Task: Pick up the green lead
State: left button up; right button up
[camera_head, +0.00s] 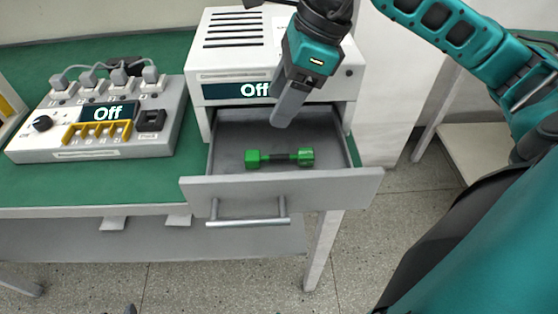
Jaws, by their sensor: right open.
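The green lead (279,157) lies in the open drawer (230,190). It has two bright green ends joined by a dark middle, and it lies roughly left to right on the drawer floor. My right gripper (284,112) points down above the back of the drawer, behind and above the lead. It is open, seen side-on, and holds nothing; it appears apart from the lead. My left gripper cannot be made out; only a small dark tip shows at the bottom edge, and I cannot tell what it is.
The drawer belongs to a white unit (225,60) with a display reading Off. A control box (100,148) with a knob, grey plugs and yellow part stands on the green bench top (30,190) at left. The drawer's front wall and bar handle (248,222) stick out toward me.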

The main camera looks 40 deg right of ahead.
aim_at(252, 155)
jog(key=x, duration=0.6)
jog(key=b+x, duration=0.1)
jog(key=x, duration=0.6)
jog(key=shift+w+d+f, duration=0.1)
jog(key=shift+w+f, duration=0.1)
jog(key=shift+w, duration=0.05)
jog(key=shift+r, duration=0.1)
grip_shut()
